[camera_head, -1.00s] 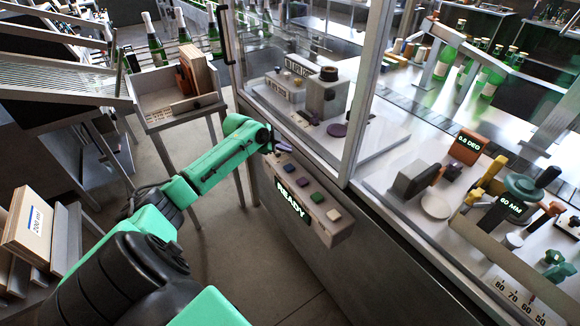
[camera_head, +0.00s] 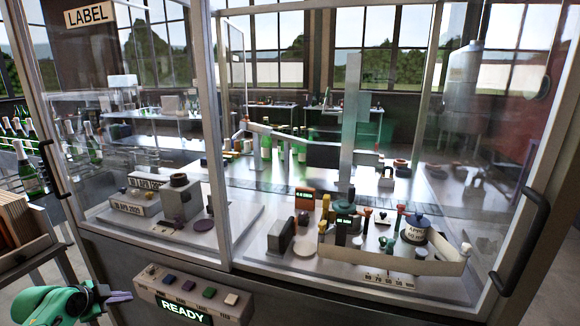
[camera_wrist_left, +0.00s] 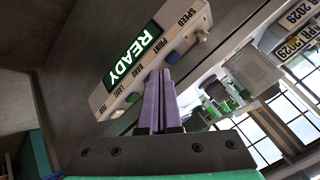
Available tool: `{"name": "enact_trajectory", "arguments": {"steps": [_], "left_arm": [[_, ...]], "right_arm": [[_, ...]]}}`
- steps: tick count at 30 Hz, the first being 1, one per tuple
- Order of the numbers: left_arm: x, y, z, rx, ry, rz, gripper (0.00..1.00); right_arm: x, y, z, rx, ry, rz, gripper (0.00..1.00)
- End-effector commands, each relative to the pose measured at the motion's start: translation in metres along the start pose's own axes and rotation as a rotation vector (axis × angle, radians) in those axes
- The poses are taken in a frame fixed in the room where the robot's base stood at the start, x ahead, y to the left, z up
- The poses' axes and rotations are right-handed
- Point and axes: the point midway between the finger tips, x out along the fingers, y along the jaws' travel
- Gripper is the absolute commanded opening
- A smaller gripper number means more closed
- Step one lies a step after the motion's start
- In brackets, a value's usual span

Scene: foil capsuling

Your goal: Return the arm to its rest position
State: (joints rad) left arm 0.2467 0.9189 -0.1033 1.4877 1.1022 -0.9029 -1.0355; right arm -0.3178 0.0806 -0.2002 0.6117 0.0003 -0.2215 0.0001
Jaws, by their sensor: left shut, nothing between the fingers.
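My left arm, green with a dark wrist, enters the head view at the bottom left. Its gripper (camera_head: 118,296) has purple fingers, which are shut and empty. It is just left of the control panel (camera_head: 190,290), a beige box with several coloured buttons and a lit READY sign. In the left wrist view the closed fingers (camera_wrist_left: 159,82) point towards the panel's button face (camera_wrist_left: 150,62); I cannot tell whether they touch it. My right gripper is out of both views.
A glass-walled machine (camera_head: 215,150) stands behind the panel, with a door handle (camera_head: 518,245) at right. Inside are a date stamp block (camera_head: 135,206) and a curved scale plate (camera_head: 395,262). A wooden box (camera_head: 25,255) and green bottles (camera_head: 28,170) are at left.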

Motion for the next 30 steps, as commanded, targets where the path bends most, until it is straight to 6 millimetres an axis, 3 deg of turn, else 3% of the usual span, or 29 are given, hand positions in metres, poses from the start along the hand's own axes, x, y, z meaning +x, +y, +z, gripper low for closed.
{"name": "enact_trajectory", "arguments": {"steps": [6,11,14,19,23,26,27,29,30], "left_arm": [[0.023,0.025,0.032,-0.089,-0.049,0.002,0.0],[0.042,0.051,0.06,-0.165,-0.098,0.003,0.0],[0.056,0.074,0.083,-0.225,-0.138,0.005,0.0],[0.081,0.135,0.133,-0.341,-0.23,0.013,0.0],[0.1,0.21,0.179,-0.443,-0.327,0.03,0.0],[0.109,0.294,0.218,-0.527,-0.421,0.056,0.0],[0.109,0.33,0.232,-0.556,-0.458,0.069,0.0],[0.107,0.386,0.248,-0.593,-0.509,0.093,0.0],[0.103,0.423,0.256,-0.616,-0.54,0.112,0.0]], "right_arm": [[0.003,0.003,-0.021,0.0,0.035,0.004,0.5],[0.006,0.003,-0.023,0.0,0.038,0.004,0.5],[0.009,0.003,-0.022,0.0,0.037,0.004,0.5],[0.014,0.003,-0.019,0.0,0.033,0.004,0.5],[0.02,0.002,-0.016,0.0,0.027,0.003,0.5],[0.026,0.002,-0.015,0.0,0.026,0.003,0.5],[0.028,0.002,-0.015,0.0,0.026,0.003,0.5],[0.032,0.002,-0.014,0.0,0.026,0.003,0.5],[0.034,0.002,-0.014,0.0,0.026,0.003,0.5]]}}
